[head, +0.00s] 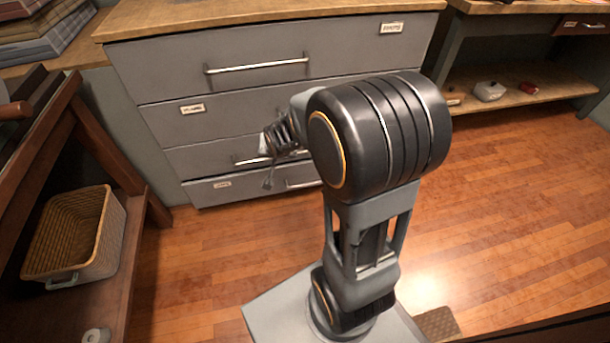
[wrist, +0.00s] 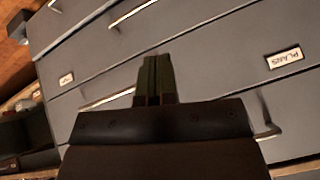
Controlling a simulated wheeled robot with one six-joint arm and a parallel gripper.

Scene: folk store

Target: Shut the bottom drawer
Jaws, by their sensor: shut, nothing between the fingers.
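The grey drawer cabinet (head: 150,75) stands ahead of me. Its bottom drawer (head: 240,187) is low, just above the floor, with a small label at its left and a metal handle (head: 300,183) partly hidden by my arm. Its front looks close to flush with the cabinet; I cannot tell whether a small gap remains. My gripper (head: 266,150) is in front of the lower drawers, empty. In the wrist view its fingers (wrist: 154,65) are together, against tilted grey drawer fronts with several handles. Contact with a drawer cannot be made out.
A dark wooden shelf with a wicker basket (head: 75,232) stands at the left. A wooden bench (head: 525,95) with small items is at the right. My arm hides part of the cabinet's right side.

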